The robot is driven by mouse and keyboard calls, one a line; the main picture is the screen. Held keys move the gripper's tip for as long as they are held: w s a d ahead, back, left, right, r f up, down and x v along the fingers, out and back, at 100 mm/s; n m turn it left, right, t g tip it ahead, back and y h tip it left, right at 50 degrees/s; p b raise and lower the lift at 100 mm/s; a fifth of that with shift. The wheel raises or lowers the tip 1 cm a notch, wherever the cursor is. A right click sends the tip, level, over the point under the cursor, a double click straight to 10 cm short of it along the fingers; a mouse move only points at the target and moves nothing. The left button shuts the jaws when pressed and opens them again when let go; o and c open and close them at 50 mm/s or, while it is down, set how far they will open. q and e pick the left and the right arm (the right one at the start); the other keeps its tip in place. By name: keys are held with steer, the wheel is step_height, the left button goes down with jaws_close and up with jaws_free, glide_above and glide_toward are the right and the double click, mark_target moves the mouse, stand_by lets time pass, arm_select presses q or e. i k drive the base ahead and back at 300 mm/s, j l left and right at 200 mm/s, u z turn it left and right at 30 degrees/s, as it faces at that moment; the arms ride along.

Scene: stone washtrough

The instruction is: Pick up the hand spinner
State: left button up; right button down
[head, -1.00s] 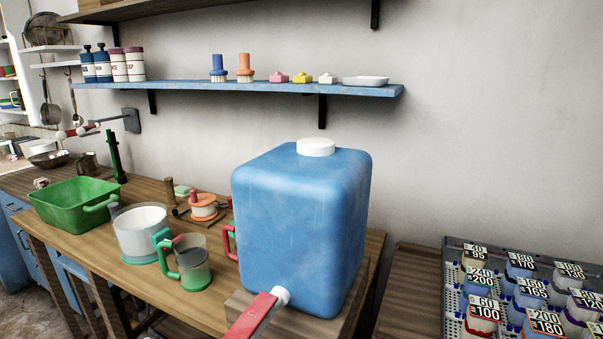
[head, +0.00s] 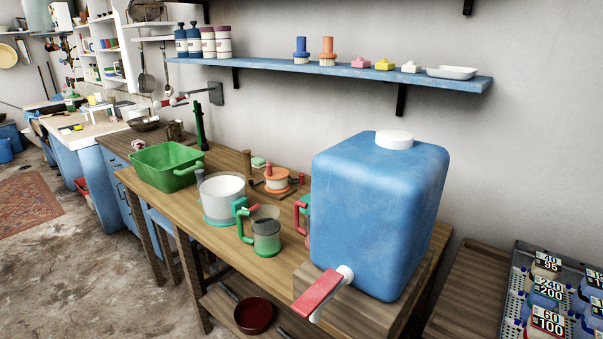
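A small round orange-and-white thing with a red upright knob (head: 277,181) sits on the wooden bench (head: 222,244), behind the cups. It may be the hand spinner, but I cannot tell for sure at this size. A clear cup with a green handle (head: 266,236) and a white tub (head: 222,200) stand in front of it, to the right and left. A large blue container (head: 375,215) stands to its right. Neither of my grippers shows in the head view.
The blue container has a red tap lever (head: 320,294) jutting forward. A green basin (head: 166,167) stands at the bench's left. A blue shelf (head: 330,71) hangs above. A dark red bowl (head: 254,316) sits below the bench. Floor is open at left.

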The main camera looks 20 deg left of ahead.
mark_target(219, 196)
steer(key=u, duration=1.35)
steer(key=i+j, duration=0.3)
